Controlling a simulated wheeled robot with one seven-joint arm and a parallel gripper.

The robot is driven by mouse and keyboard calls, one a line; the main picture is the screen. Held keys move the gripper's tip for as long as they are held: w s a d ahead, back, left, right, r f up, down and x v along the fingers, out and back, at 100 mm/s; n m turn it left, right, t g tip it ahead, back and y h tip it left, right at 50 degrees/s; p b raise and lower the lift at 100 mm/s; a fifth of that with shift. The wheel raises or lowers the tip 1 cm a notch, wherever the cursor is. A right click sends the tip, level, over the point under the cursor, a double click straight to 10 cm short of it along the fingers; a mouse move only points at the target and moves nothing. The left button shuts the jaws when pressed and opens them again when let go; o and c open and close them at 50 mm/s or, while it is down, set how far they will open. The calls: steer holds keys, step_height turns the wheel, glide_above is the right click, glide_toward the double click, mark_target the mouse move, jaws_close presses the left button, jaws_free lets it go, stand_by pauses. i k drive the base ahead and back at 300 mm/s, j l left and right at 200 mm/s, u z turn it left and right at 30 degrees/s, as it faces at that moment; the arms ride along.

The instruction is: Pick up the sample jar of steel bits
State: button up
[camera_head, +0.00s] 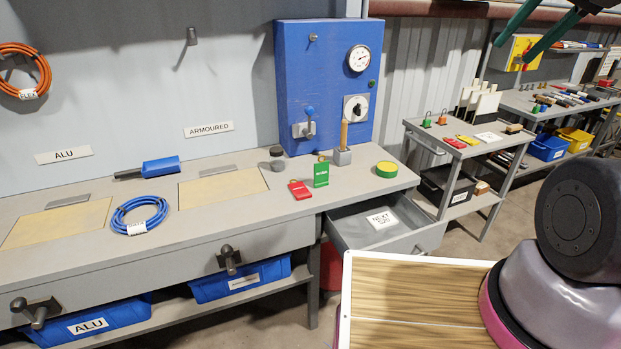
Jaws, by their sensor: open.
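A small jar (277,163) with a dark lid stands upright on the grey workbench, just left of the blue panel's lower corner. It looks like the sample jar, but its contents are too small to make out. My gripper (511,52) shows at the top right edge as two dark green fingers, spread apart with nothing between them. It is far to the right of the jar and above the bench; its upper part is out of frame.
An open drawer (410,238) juts out below.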

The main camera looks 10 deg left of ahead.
mark_target(277, 158)
steer(key=j+u, duration=0.3)
steer(key=j, duration=0.15)
steer(key=i+j+u, duration=0.3)
steer(key=j+u, duration=0.35)
steer(key=j, duration=0.15)
steer(key=i, duration=0.05)
